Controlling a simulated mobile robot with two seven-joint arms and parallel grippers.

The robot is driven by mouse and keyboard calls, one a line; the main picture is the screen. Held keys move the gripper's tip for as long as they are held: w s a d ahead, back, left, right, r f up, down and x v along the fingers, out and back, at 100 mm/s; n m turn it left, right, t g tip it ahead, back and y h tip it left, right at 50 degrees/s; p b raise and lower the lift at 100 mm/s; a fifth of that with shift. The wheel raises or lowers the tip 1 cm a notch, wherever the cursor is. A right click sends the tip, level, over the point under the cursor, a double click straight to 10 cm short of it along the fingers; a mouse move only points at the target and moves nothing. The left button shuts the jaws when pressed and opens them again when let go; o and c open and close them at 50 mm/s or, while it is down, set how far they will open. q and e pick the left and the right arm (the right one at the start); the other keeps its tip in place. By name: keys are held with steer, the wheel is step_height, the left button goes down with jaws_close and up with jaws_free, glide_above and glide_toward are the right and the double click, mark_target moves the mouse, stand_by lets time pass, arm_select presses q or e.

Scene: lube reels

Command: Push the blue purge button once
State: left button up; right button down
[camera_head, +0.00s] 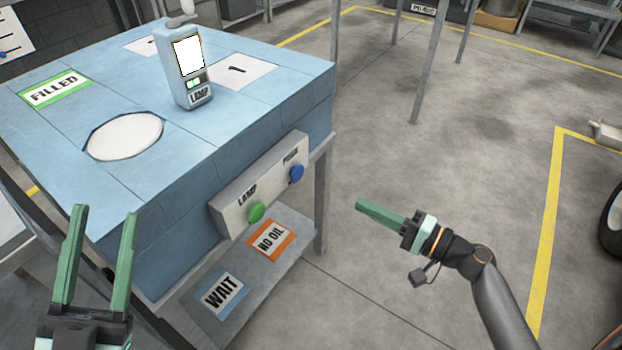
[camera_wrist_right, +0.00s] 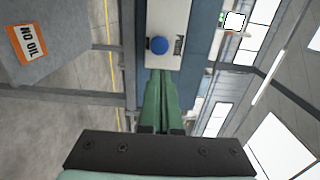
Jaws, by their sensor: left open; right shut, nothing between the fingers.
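The blue purge button (camera_head: 296,172) sits at the right end of a pale control panel (camera_head: 233,212) on the front of the blue table. It also shows in the right wrist view (camera_wrist_right: 159,45), just beyond the fingertips. My right gripper (camera_head: 360,205) is shut and empty, to the right of the panel and apart from it, its fingers pointing left toward the panel. The right wrist view shows its green fingers (camera_wrist_right: 161,75) together, lined up below the button in the picture. My left gripper (camera_head: 106,210) is open and empty at the left front of the table.
A green button (camera_head: 256,211) marked LAMP is on the same panel. A lamp box (camera_head: 190,75) stands on the blue table (camera_head: 180,165). A lower shelf (camera_head: 240,280) holds WAIT and NO OIL labels. The floor (camera_head: 400,160) right of the table is clear.

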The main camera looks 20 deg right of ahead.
mark_target(299, 174)
steer(key=x, duration=1.3)
steer(key=shift+w+a, duration=0.2)
steer(key=shift+w, duration=0.1)
arm_select(q)
steer(key=shift+s+r, duration=0.1)
arm_select(e)
steer(key=shift+a, duration=0.1)
